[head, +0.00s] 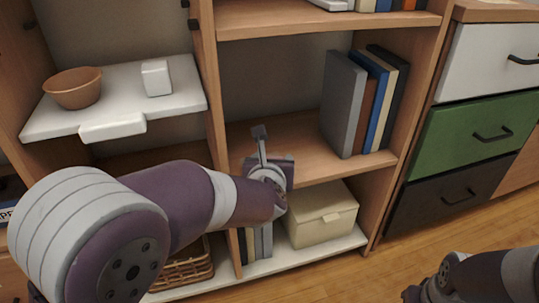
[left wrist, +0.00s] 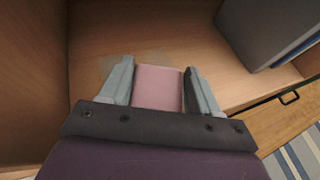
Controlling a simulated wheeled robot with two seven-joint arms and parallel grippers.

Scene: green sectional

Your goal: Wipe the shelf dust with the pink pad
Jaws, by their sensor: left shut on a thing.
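My left gripper (head: 262,152) is over the middle wooden shelf (head: 305,165) of the open bookcase. It also shows in the left wrist view (left wrist: 160,74), with its two fingers shut on the pink pad (left wrist: 159,92). The pad is hidden by the gripper in the head view. A faint pale grey dust patch (left wrist: 148,58) lies on the shelf just past the pad's far edge. I cannot tell whether the pad touches the shelf. My right arm's end (head: 422,292) is low at the bottom right, and its jaws are not clear.
Upright books (head: 343,103) stand at the shelf's right. A wooden divider (head: 212,90) rises at its left. A cream box (head: 320,214) sits below. A white shelf (head: 115,88) at left holds a brown bowl (head: 73,91) and a white block (head: 156,78). Drawers (head: 478,135) stand right.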

